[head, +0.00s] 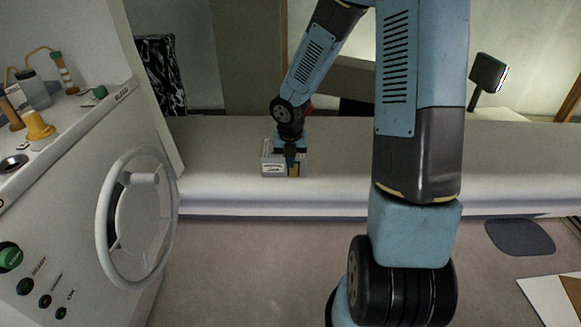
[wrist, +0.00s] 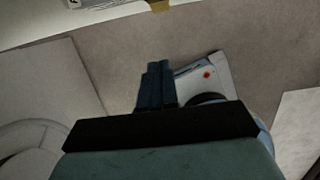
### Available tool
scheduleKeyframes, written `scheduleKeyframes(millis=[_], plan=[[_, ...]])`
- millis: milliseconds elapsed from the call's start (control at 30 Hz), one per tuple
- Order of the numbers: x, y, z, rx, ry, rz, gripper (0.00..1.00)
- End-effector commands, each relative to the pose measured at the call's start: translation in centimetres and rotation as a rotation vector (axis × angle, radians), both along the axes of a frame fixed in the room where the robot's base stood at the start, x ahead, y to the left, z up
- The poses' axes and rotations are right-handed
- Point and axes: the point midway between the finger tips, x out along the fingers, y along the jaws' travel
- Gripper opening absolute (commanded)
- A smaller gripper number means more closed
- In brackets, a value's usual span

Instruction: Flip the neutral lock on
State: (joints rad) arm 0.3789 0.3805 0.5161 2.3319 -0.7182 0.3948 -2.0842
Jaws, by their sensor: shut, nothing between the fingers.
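My gripper (head: 290,158) is at the far end of my arm, over a small grey box on the front part of the long pale bench. Its dark blue fingers (wrist: 157,84) are closed together and empty in the wrist view. The grey box (head: 271,168) has a pale label and a yellow part (head: 294,171) beside the fingers. I cannot tell whether the fingers touch it. At the top edge of the wrist view are a labelled pale surface (wrist: 95,4) and a yellow piece (wrist: 158,5). I cannot identify the neutral lock for certain or read its state.
The bench (head: 400,178) is clear right of the box. A dark mat (head: 520,237) lies on the floor.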

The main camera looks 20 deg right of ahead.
Motion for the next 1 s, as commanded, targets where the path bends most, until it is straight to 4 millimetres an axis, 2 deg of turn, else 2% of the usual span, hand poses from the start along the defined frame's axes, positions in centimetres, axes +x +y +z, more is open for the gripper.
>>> scheduleKeyframes(millis=[100, 300, 700, 1000], plan=[[-0.3, 0.0, 1.2, 0.0, -0.002, -0.003, 0.0], [-0.6, 0.2, 2.2, 0.001, 0.0, -0.001, 0.0], [-0.7, 0.2, 2.4, 0.0, 0.001, -0.001, 0.0], [-0.1, -1.3, 3.0, 0.002, 0.003, 0.001, 0.0]])
